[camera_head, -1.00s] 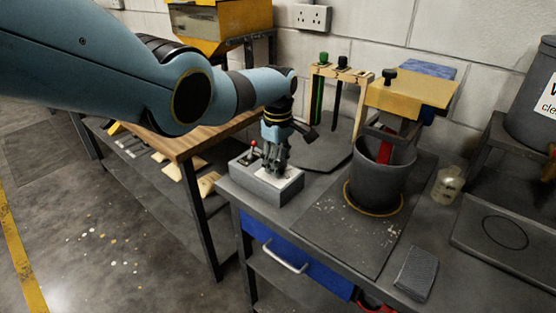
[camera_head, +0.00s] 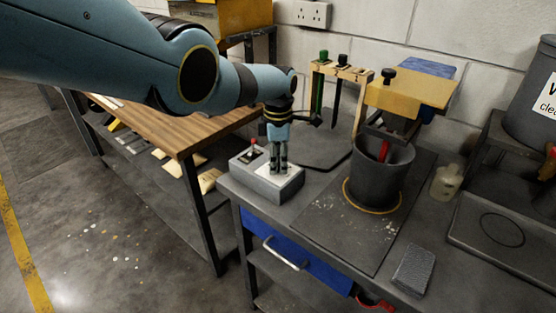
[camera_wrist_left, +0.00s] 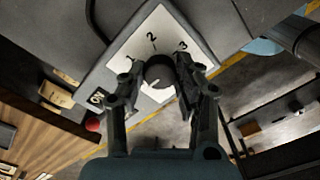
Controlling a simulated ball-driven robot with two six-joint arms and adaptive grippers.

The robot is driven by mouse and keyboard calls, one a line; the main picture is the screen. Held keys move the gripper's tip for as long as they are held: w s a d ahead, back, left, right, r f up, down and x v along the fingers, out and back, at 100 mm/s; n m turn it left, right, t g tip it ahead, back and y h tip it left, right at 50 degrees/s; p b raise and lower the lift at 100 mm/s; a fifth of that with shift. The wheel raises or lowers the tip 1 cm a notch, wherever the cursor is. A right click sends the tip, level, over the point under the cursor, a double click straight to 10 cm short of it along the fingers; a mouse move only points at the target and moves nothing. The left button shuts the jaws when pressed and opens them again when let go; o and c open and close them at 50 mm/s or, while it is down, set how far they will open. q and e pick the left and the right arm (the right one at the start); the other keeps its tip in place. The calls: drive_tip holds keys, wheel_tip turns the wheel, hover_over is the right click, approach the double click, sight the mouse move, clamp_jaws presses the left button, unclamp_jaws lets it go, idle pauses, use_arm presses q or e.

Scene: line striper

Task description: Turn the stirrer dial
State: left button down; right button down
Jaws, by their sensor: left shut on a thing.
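The stirrer dial (camera_wrist_left: 160,72) is a dark round knob on a white plate marked 1, 2 and 3 in the left wrist view. The plate is on top of a grey control box (camera_head: 266,186) at the left end of the bench. My left gripper (camera_head: 278,172) points down onto the box top. In the left wrist view its two fingers (camera_wrist_left: 158,80) are on either side of the dial, shut on it. In the head view the fingers hide the dial. My right gripper is in neither view.
A red-tipped toggle (camera_head: 253,142) stands on the box beside the dial. A dark bucket (camera_head: 378,180) stands to the right, under a yellow stirrer head (camera_head: 412,92). A wooden rack (camera_head: 340,70) stands behind. A grey sponge-like block (camera_head: 413,270) lies at the front right.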

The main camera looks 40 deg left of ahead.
sight(278, 163)
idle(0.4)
use_arm(q)
drive_tip(key=c, duration=0.9)
unclamp_jaws()
drive_tip(key=shift+c, duration=0.2)
drive_tip(key=shift+r, duration=0.1)
wheel_tip(278, 163, up, 12)
drive_tip(key=shift+f, duration=0.2)
